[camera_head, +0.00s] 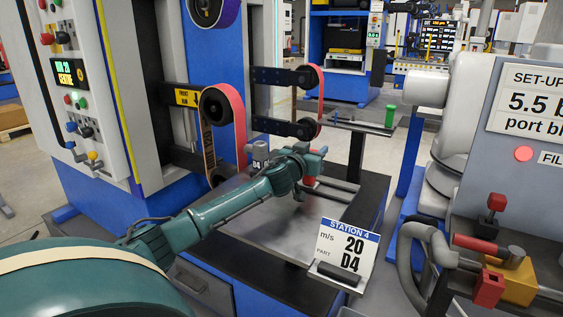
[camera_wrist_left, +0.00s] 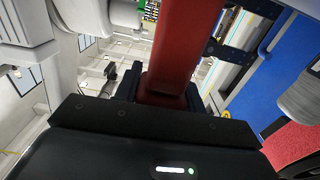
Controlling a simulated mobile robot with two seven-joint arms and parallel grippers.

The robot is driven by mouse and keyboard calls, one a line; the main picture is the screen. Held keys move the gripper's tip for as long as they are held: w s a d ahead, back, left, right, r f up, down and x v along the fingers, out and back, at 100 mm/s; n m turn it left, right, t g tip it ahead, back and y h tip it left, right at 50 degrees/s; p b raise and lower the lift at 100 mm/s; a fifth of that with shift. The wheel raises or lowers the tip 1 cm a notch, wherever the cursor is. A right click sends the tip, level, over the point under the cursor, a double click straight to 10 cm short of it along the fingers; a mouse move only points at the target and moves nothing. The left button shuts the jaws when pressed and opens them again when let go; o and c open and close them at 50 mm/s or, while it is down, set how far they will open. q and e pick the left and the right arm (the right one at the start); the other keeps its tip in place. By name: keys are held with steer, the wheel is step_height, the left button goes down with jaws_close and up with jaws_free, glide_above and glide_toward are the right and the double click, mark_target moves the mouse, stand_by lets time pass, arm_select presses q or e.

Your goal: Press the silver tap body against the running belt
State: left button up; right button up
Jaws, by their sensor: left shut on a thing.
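My left gripper (camera_head: 310,163) is over the grey metal table of the belt machine. In the left wrist view, its dark fingers (camera_wrist_left: 160,97) are shut on a red bar-like piece (camera_wrist_left: 174,45). A bit of red also shows below the gripper in the head view. A small grey piece marked D4 (camera_head: 258,152) is beside the front belt (camera_head: 238,125); I cannot tell whether it is the silver tap body or touches the belt. A second reddish belt (camera_head: 319,98) runs over black rollers behind. Whether the belts move cannot be told. My right gripper is not in view.
A station sign (camera_head: 347,250) reading 20 and D4 stands at the table's front edge. The control panel (camera_head: 70,75) is at left. A grey machine (camera_head: 530,140) with hoses and a red-handled clamp is at right. The table (camera_head: 245,222) has bare space.

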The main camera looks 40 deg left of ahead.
arm_select(q)
steer(key=shift+s+a+r, duration=0.1)
steer(key=shift+s+a, duration=0.1)
steer(key=shift+a, duration=0.85)
steer(key=shift+p, duration=0.7)
stand_by(1.2)
steer(key=shift+w+d, duration=0.15)
steer(key=shift+d, duration=0.6)
steer(key=w+d, duration=0.2)
steer(key=d, duration=0.6)
steer(key=shift+f, duration=0.2)
steer(key=shift+d, duration=0.1)
